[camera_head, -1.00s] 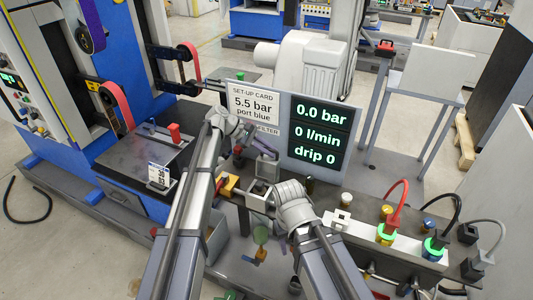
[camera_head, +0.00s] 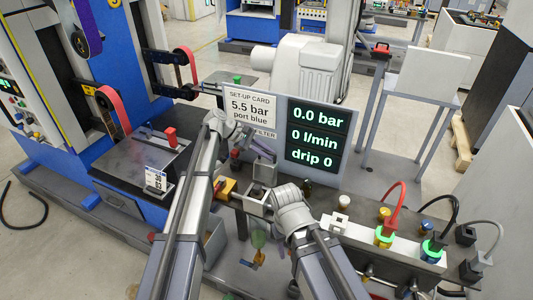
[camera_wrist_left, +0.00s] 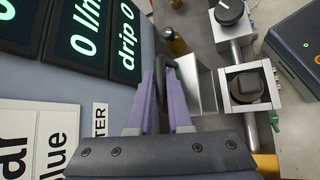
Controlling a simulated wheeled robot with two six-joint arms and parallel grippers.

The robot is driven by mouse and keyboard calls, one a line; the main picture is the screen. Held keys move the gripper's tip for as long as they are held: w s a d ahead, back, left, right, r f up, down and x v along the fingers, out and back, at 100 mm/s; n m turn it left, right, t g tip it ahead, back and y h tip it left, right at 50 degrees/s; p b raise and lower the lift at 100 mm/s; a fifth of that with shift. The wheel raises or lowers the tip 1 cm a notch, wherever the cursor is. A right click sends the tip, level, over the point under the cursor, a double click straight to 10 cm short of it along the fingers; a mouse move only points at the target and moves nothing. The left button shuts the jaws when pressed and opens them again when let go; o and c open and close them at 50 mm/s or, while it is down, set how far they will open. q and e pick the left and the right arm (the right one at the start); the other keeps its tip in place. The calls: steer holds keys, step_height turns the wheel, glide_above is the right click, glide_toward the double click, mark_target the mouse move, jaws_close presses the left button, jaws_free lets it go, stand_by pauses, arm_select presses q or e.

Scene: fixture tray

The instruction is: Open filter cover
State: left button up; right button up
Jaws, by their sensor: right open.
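The filter station is by the word FILTER on the set-up card panel (camera_head: 250,110). A pale grey box-shaped part (camera_head: 264,171) stands in front of the panel, and a grey plate-like part (camera_wrist_left: 201,85) shows in the left wrist view. My left gripper (camera_head: 266,153) is at this part. In the left wrist view its purple fingers (camera_wrist_left: 167,75) stand on both sides of a dark curved handle (camera_wrist_left: 186,75); whether they press on it is unclear. My right gripper (camera_head: 258,204) is open, lower down, near the yellow block (camera_head: 226,188).
A display (camera_head: 317,133) reads 0.0 bar, 0 l/min, drip 0, close beside my left gripper. A manifold with lit ports (camera_head: 384,238) and cables stands at right. A knob (camera_wrist_left: 229,12) and a valve block (camera_wrist_left: 247,88) lie right of my left fingers.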

arm_select(q)
steer(key=shift+s+r+p, duration=0.2)
steer(key=shift+r+p, duration=0.15)
steer(key=shift+r, duration=0.05)
steer(key=p+v, duration=0.4)
steer(key=v, duration=0.3)
steer(key=shift+w+a, duration=0.2)
steer(key=shift+a, duration=0.1)
steer(key=shift+f, duration=0.15)
steer(key=s+d+f+m+g+y, duration=0.1)
steer(key=s+d+f+m+y, duration=0.15)
steer(key=s, duration=0.45)
steer(key=s+d+f+m+y, duration=0.1)
steer(key=s+f+m, duration=0.15)
steer(key=s, duration=0.35)
steer(key=s+d+f+m+g+y, duration=0.1)
steer(key=s+d+m+y, duration=0.15)
steer(key=s, duration=0.45)
steer(key=s+a+f+m+y, duration=0.1)
steer(key=s+a+m+y, duration=0.1)
steer(key=s+m, duration=0.2)
steer(key=s+a+m+t+y, duration=0.1)
steer(key=s+a+m+y, duration=0.1)
steer(key=s, duration=0.7)
steer(key=shift+a+f+m+t+y, duration=0.3)
steer(key=shift+a+f+m+y, duration=0.1)
steer(key=shift+m+y, duration=0.4)
